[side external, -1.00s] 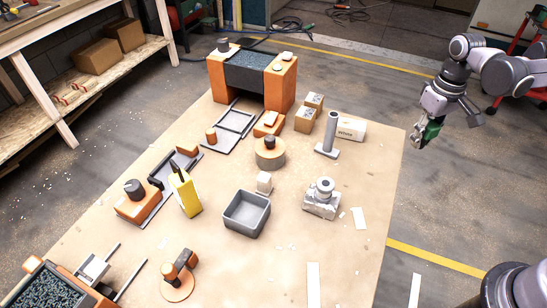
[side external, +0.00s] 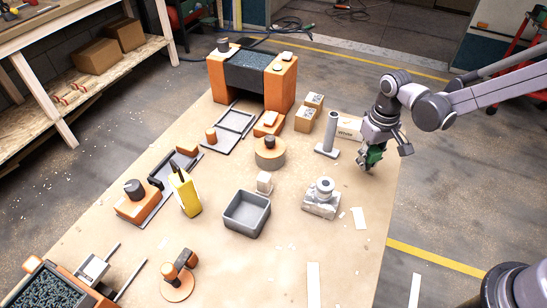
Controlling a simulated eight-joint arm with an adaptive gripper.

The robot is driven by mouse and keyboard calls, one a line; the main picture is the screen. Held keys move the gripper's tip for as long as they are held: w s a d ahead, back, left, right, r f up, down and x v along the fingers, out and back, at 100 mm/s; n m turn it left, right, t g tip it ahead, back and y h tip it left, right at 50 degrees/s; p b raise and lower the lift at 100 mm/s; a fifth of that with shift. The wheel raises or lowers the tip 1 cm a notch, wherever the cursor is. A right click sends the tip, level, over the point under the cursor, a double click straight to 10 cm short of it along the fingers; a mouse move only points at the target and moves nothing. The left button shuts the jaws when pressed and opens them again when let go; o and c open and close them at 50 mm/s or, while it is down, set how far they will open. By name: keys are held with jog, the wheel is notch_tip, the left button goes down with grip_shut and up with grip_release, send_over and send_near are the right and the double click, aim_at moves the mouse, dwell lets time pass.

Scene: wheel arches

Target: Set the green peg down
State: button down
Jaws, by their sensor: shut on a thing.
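The green peg (side external: 375,155) is held in my gripper (side external: 370,163) near the right edge of the brown work surface (side external: 330,255). My gripper points down and is shut on the peg, whose upper part is partly covered by the fingers. The gripper is to the right of a grey upright post on a flat base (side external: 327,137). I cannot tell whether the peg or fingertips touch the surface.
A white camera-like object (side external: 321,199) stands left of and nearer than my gripper. A white box (side external: 349,128) lies close behind it. A grey open bin (side external: 247,213) is near the middle. The surface just below my gripper is bare, apart from paper strips (side external: 359,218).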

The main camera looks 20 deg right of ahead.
aim_at(374, 148)
jog(key=shift+f, duration=1.2)
jog(key=shift+f, duration=0.1)
jog(key=c, duration=1)
grip_release()
notch_tip(374, 148, up, 12)
jog(key=shift+r, duration=0.2)
jog(key=shift+s+d+r+t, duration=0.95)
jog(key=shift+s+t, duration=0.25)
jog(key=shift+s, duration=0.9)
jog(key=shift+s+d+r+t, duration=0.9)
jog(key=shift+s+t, duration=0.3)
jog(key=shift+s, duration=0.9)
jog(key=shift+s+d+r+t, duration=0.8)
jog(key=shift+s+d+t, duration=0.3)
jog(key=shift+s, duration=1)
